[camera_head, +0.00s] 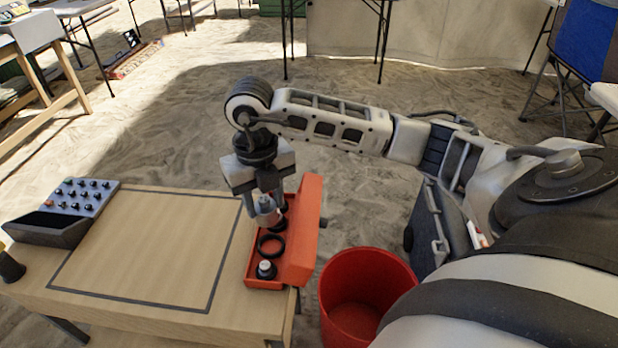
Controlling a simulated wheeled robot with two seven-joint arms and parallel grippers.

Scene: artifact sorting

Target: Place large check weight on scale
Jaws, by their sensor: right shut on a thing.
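My right gripper (264,198) points down over the open orange case (312,225) at the table's right edge. It is shut on a silver check weight (267,214), held above or just inside the case; I cannot tell whether it touches the case. A smaller silver and black weight (265,269) stands in the near end of the case. I cannot make out a scale in this view. My left gripper is not in view.
The wooden table (225,320) has a bare area with a dark outline. A grey rack with several black knobs (82,195) and a dark bin (45,228) stand at its left. A red bucket (365,285) stands right of the table. A dark object (10,267) sits at the left edge.

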